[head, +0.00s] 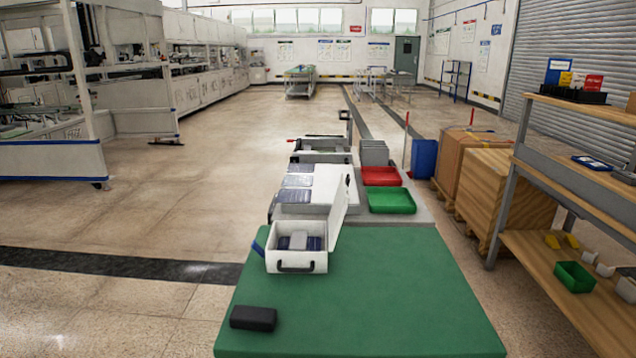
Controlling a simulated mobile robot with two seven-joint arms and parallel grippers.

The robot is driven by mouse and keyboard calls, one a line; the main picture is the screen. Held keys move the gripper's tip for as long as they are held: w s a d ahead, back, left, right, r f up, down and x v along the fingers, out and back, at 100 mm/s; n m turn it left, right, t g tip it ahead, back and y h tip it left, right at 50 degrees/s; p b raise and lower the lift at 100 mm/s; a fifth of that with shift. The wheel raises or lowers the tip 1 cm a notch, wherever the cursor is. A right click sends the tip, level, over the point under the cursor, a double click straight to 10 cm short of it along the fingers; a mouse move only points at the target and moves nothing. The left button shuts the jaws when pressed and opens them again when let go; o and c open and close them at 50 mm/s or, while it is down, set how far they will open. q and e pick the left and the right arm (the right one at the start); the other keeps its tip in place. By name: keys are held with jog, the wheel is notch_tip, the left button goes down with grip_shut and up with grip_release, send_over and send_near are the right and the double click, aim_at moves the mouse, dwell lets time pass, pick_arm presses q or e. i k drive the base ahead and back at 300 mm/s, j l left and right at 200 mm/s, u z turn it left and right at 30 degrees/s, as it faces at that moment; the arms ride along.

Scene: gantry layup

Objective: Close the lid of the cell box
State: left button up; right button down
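The cell box (287,262) is a white case with a black handle on its front. It stands at the far left part of the green mat on the table (380,290). Dark blue cells and a grey piece (298,241) show inside it. Its white lid (340,207) is open and stands up steeply along the box's right side, leaning outward a little. A small dark latch shows near the lid's top. Neither of my grippers is in view.
A black block (253,318) lies at the mat's front left. Behind the box are dark panels (298,182), a red tray (381,176) and a green tray (391,201). The mat right of the box is clear. A wooden shelf (575,190) stands at right.

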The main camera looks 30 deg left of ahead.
aim_at(339, 207)
jog(key=i+l+u, duration=0.1)
jog(key=u, duration=0.3)
jog(key=l+u, duration=0.2)
jog(key=u, duration=0.15)
jog(key=i+l+u, duration=0.1)
jog(key=l+u, duration=0.15)
jog(key=u, duration=0.15)
